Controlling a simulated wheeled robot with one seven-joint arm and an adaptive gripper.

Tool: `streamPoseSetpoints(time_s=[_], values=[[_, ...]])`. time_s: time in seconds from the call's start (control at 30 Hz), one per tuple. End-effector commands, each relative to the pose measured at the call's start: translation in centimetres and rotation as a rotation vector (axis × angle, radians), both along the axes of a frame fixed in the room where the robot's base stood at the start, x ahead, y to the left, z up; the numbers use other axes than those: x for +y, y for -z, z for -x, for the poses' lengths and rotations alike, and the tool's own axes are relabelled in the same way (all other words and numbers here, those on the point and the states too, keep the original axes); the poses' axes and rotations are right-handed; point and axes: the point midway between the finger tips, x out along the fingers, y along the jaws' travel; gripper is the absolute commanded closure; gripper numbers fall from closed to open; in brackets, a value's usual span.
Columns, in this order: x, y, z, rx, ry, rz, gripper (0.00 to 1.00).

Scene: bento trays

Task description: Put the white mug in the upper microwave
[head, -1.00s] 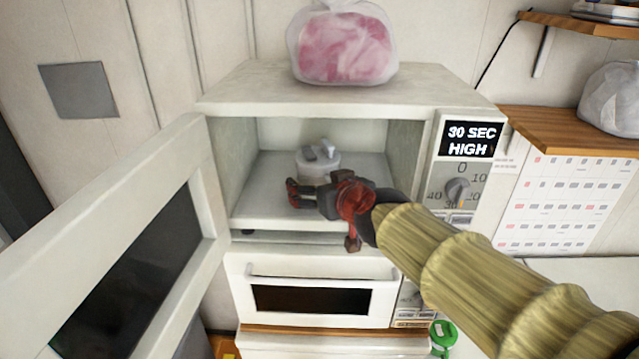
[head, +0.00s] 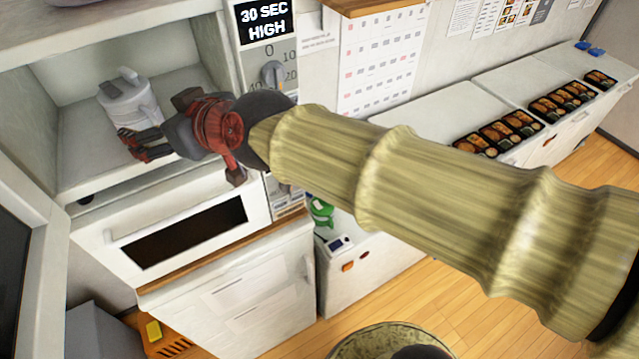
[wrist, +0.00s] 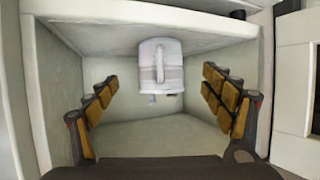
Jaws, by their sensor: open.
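The white mug (head: 130,104) stands on the floor of the upper microwave (head: 88,150), well inside the open front. My gripper (head: 137,146) is at the microwave's opening, with its dark and red fingers in front of the mug. In the wrist view my gripper (wrist: 160,88) has its fingers spread wide and nothing between the pads. The mug (wrist: 160,66) shows beyond the fingertips, centred between them and apart from them, with its handle toward the camera. The upper microwave's door (head: 30,270) is open at the left.
A lower microwave (head: 180,235) with its door shut sits just below. The control panel (head: 272,72) is right of the opening, near my wrist. Bento trays (head: 505,130) lie on white counters at the back right. A green object (head: 320,210) is beside the lower microwave.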

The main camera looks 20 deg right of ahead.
Motion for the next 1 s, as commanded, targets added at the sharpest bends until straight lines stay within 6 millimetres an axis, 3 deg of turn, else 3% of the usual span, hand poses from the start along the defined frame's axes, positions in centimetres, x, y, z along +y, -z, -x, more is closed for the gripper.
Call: streamPoseSetpoints(time_s=[0.13, 0.27, 0.37, 0.5, 0.6, 0.7, 0.8, 1.0], values=[[-3.1, 1.3, 0.8, 0.052, 0.032, 0.022, 0.18], [-9.1, 4.3, 3.1, 0.170, 0.112, 0.067, 0.18], [-14.6, 7.4, 6.0, 0.287, 0.207, 0.110, 0.18], [-22.4, 12.1, 11.5, 0.467, 0.383, 0.166, 0.18], [-26.2, 14.5, 15.0, 0.568, 0.494, 0.191, 0.18], [-28.5, 15.9, 17.5, 0.631, 0.570, 0.207, 0.18], [-29.4, 16.5, 18.6, 0.659, 0.603, 0.214, 0.18], [-29.5, 16.6, 18.7, 0.663, 0.607, 0.215, 0.18]])
